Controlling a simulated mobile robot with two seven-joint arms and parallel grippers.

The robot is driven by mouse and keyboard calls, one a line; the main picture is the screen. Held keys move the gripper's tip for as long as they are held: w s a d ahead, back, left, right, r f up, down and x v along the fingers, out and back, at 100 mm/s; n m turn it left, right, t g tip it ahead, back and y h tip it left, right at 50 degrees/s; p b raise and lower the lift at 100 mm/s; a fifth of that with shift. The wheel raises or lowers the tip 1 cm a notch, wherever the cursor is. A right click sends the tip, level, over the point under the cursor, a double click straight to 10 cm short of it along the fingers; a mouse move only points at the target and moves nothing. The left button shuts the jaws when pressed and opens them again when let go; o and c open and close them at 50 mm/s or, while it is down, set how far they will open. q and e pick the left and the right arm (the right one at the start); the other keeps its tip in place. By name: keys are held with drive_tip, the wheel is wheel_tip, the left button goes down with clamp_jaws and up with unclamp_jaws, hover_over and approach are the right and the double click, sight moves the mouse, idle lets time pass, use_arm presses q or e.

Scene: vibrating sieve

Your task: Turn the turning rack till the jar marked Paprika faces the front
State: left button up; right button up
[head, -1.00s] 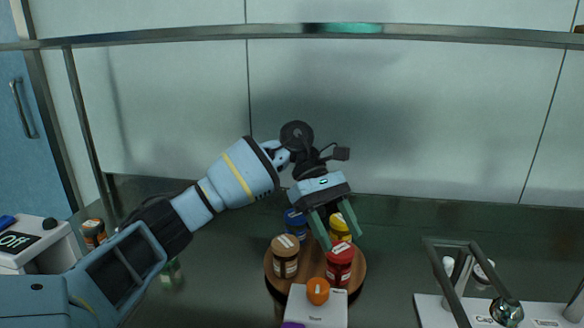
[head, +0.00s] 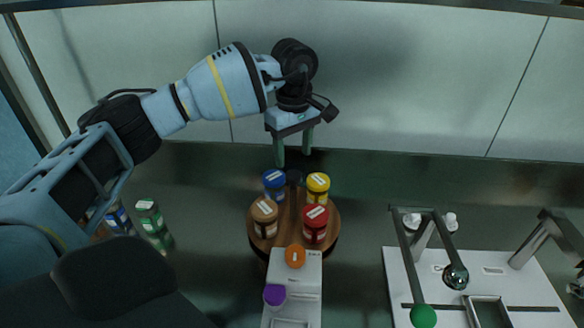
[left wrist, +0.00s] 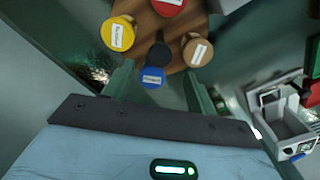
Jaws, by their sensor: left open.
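The round wooden turning rack (head: 289,232) carries a blue-lidded jar (head: 273,182) at back left, a yellow-lidded jar (head: 318,185) at back right, a brown-lidded jar (head: 264,214) at front left and a red-lidded jar (head: 315,222) at front right. Their labels are too small to read. A black knob (head: 294,178) stands among them. My left gripper (head: 293,160) is open and empty, pointing down by the rack's back side. In the left wrist view the blue-lidded jar (left wrist: 152,77) appears between its fingers; contact cannot be told. My right gripper is not in view.
A white device with an orange knob (head: 295,256) and a purple knob (head: 274,295) stands close in front of the rack. Green-lidded bottles (head: 148,215) stand left, near my arm. A white machine with metal levers (head: 397,265) stands right. The wall is behind.

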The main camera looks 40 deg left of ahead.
sight(293, 174)
use_arm(q)
drive_tip(key=shift+f, duration=2.9)
